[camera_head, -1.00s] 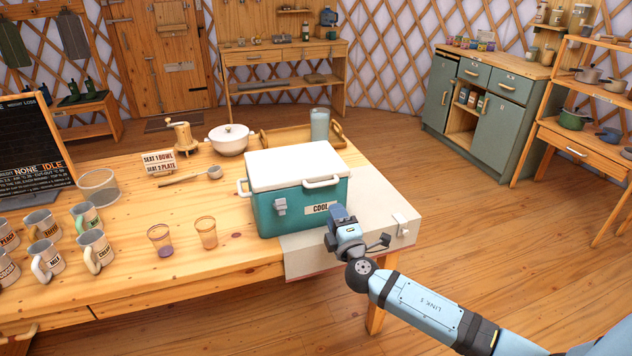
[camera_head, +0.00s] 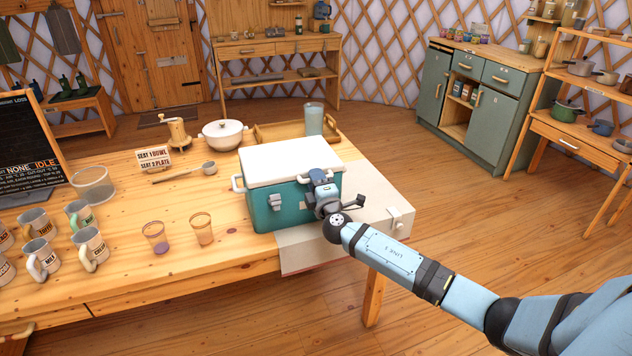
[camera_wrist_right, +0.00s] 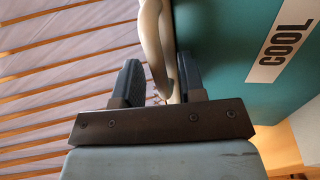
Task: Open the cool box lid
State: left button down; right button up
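The cool box stands shut on the table, with a teal body (camera_head: 262,214) and a white lid (camera_head: 285,160). A grey latch (camera_head: 275,199) is on its front. My right gripper (camera_head: 320,180) is at the box's front right, over the lid's pale handle, and covers most of it and the label. In the right wrist view the handle (camera_wrist_right: 156,45) runs down between the two dark fingertips of my right gripper (camera_wrist_right: 160,82). The fingers are apart, with a gap on the left side of the handle. My left gripper is not in view.
Two glasses (camera_head: 203,230) and several mugs (camera_head: 88,246) stand left of the box. A pale cloth (camera_head: 372,205) covers the table's right corner.

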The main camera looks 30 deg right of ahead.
grip_shut()
